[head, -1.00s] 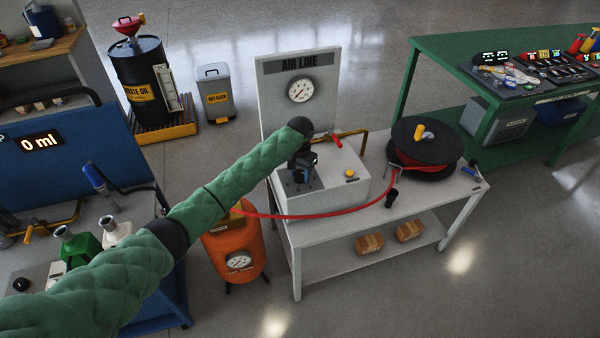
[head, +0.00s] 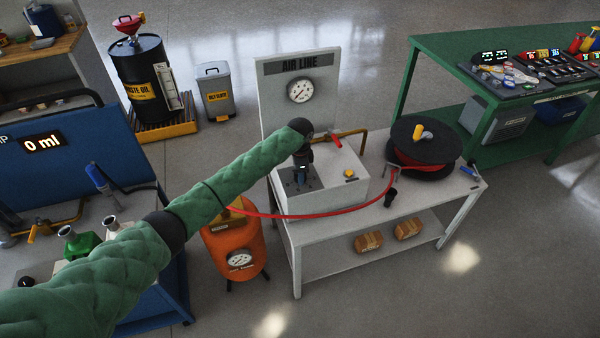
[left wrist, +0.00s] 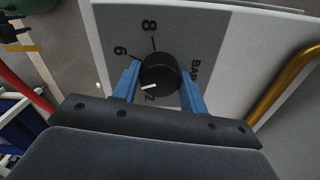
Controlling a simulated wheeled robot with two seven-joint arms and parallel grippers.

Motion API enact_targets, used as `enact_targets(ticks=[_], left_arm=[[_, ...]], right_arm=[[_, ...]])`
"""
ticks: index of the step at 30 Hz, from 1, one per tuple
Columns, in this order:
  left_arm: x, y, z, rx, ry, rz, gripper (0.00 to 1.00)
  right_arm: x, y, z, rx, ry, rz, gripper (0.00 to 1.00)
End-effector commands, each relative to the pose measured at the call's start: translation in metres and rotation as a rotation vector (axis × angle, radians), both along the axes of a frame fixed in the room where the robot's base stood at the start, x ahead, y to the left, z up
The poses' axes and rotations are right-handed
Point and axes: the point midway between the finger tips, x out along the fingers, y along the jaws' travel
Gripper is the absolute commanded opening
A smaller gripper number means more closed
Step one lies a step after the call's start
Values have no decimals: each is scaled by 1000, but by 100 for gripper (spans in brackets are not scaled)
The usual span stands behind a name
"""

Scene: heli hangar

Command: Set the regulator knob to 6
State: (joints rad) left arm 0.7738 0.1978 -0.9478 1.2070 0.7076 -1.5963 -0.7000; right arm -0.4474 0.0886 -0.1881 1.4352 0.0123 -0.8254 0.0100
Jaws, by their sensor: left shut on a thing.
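The regulator knob (left wrist: 160,72) is a round black knob on a grey dial plate (left wrist: 112,24) marked BAR. The figures 8, 6 and 2 show around it in the left wrist view. Its white mark points down and left, close to the 2. My left gripper (left wrist: 163,82) is shut on the knob, with one blue finger on each side. In the head view my left gripper (head: 302,176) reaches down onto the plate on the light grey regulator box (head: 338,182) and hides the knob. My right gripper is in neither view.
A board marked AIR LINE with a round gauge (head: 300,90) stands behind the box; its needle is too small to read. A red-handled valve (head: 334,139) on a brass pipe and a hose reel (head: 424,148) are to the right. A red hose (head: 325,215) crosses in front.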

Motion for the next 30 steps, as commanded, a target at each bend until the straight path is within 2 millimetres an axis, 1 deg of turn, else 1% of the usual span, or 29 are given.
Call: enact_targets(ticks=[11,18,25,30], left_arm=[[1,-1,1,-1,-3,-354,20],[1,0,1,-1,-3,-552,20],[1,-1,1,0,-3,-686,20],[1,-1,2,0,-4,-744,20]], right_arm=[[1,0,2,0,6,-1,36],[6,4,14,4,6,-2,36],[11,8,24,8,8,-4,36],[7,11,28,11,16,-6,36]])
